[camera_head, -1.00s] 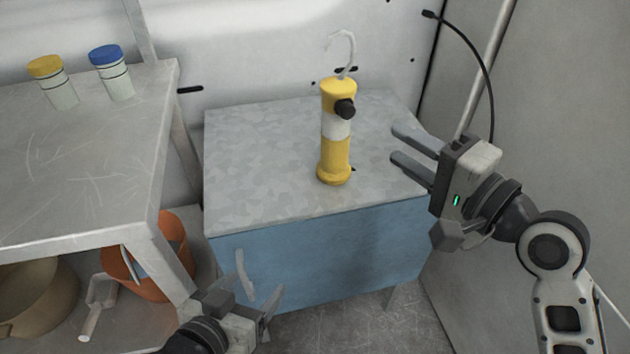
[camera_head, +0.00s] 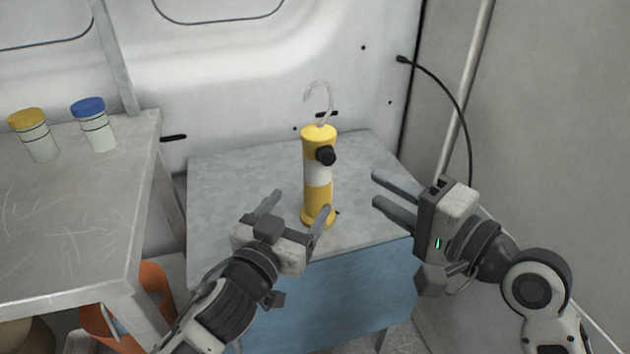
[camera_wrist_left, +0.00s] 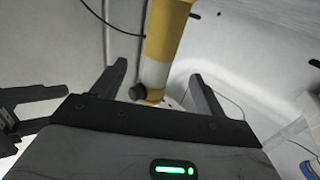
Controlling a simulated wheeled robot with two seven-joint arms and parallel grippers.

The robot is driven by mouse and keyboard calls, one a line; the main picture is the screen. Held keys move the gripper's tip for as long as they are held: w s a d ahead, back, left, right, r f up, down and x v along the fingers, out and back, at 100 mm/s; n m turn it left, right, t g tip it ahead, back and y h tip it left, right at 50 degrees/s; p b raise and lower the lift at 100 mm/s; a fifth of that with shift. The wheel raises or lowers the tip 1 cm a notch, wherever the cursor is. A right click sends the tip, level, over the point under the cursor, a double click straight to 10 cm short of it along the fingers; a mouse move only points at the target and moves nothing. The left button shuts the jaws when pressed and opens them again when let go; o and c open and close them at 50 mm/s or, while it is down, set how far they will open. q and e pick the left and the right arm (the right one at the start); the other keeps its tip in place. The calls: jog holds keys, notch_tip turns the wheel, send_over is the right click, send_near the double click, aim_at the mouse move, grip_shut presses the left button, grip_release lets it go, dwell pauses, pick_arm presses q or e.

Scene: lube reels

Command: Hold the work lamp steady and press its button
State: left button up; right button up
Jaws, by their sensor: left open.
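The work lamp (camera_head: 318,190) stands upright on the small metal-topped cabinet. It is yellow with a white band, a wire hook on top and a black round button (camera_head: 326,156) on its upper body. My left gripper (camera_head: 296,215) is open and empty in front of the lamp, a little to its left. In the left wrist view the lamp (camera_wrist_left: 158,60) shows beyond and between the open fingers. My right gripper (camera_head: 375,190) is open and empty to the right of the lamp, fingers pointing left toward it, with a gap between.
The cabinet (camera_head: 230,180) has a grey top and blue front. A metal table (camera_head: 70,210) at left holds a yellow-lidded jar (camera_head: 35,135) and a blue-lidded jar (camera_head: 95,125). An orange bucket (camera_head: 155,285) sits below it. A black cable (camera_head: 455,95) hangs on the right wall.

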aim_at(312, 188)
pick_arm(q)
jog(key=x, duration=0.9)
jog(key=shift+w, duration=0.15)
jog(key=c, duration=1.5)
jog(key=shift+o, duration=0.2)
pick_arm(e)
grip_shut()
